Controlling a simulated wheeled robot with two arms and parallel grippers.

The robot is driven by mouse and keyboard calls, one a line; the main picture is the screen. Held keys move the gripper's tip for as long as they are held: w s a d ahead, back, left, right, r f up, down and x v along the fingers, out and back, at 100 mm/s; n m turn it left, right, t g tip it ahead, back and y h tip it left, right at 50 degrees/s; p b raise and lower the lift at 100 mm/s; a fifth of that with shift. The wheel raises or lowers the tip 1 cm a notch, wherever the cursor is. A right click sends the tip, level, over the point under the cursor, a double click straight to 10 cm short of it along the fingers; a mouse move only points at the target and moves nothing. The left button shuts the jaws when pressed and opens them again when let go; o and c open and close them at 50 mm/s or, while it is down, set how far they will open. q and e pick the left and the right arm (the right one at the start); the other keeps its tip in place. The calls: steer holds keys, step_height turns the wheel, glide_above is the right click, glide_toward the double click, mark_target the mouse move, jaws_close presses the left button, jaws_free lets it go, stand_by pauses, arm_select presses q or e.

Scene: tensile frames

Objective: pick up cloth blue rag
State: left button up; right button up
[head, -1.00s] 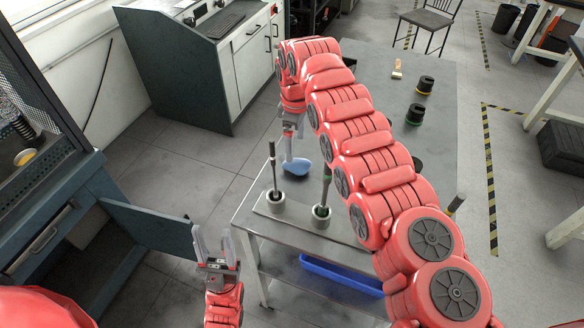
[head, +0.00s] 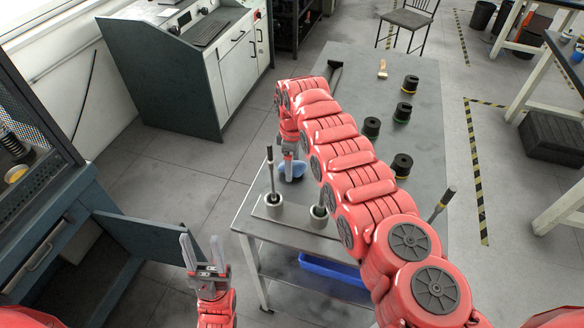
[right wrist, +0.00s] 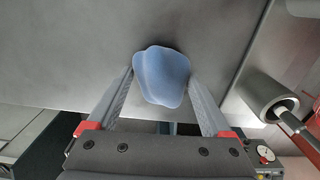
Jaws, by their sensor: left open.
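The blue rag (head: 296,171) is a small crumpled blue cloth on the grey metal table (head: 330,130), near its left edge. My right gripper (head: 288,172) reaches down over it. In the right wrist view the rag (right wrist: 162,78) shows between the spread fingertips of the right gripper (right wrist: 161,84), with one finger on either side; whether they touch it I cannot tell. My left gripper (head: 203,252) is open and empty, pointing up, in front of the table's left side. My right arm hides part of the table.
Two grey cylindrical holders, the left one (head: 273,205) with an upright rod, stand just in front of the rag. Several black spools (head: 371,127) stand on the table's right part. A blue bin (head: 333,276) is on the lower shelf. An open cabinet door (head: 150,247) is at left.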

steer(key=shift+a, duration=0.2)
steer(key=c, duration=0.5)
steer(key=shift+d, duration=0.1)
steer(key=shift+c, duration=0.2)
steer(key=shift+r, duration=0.15)
